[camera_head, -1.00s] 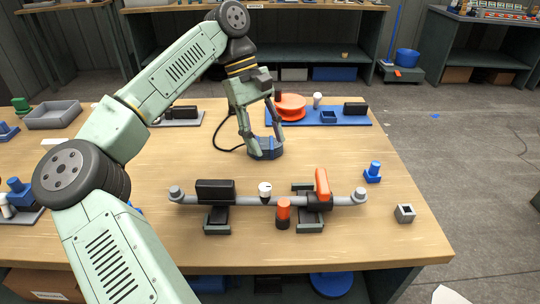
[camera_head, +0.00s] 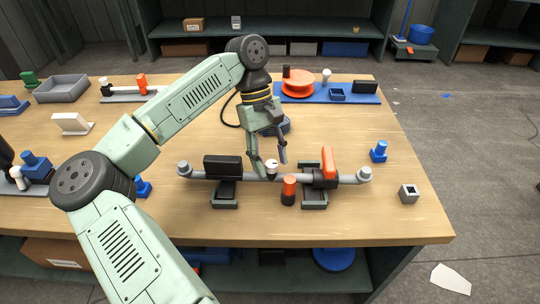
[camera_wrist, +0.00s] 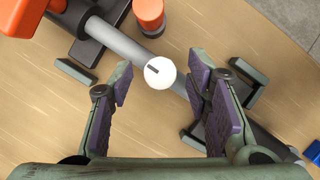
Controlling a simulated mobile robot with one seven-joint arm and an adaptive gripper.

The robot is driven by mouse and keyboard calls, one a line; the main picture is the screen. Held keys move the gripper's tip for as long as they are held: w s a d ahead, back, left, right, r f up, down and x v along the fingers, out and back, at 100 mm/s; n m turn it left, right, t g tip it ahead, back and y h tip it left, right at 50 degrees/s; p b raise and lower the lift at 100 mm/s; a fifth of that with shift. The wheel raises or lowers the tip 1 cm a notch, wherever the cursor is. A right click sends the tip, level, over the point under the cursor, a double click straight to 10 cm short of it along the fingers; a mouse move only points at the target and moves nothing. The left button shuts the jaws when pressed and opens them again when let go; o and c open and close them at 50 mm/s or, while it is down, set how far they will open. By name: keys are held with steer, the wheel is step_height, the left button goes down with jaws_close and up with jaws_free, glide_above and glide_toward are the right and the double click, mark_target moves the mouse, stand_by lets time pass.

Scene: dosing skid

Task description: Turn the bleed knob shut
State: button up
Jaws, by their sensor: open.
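The bleed knob appears to be the small white round knob on a dark base (camera_head: 271,166), standing on top of the grey pipe (camera_head: 252,176). In the wrist view the white knob (camera_wrist: 161,73) shows a short dark mark near its left side. My gripper (camera_head: 271,160) is open and points down, with its fingertips around the knob in the head view. In the wrist view my gripper (camera_wrist: 161,70) has one finger to each side of the knob, with gaps and no visible contact. The knob's base is partly hidden.
An orange-capped cylinder (camera_head: 289,190) stands close in front of the pipe. An orange lever (camera_head: 328,162) rises from the pipe at right, and a black block (camera_head: 222,166) sits on it at left. A blue fitting (camera_head: 378,152) and grey square block (camera_head: 409,194) lie farther right.

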steer(key=shift+c, duration=0.5)
jaws_close()
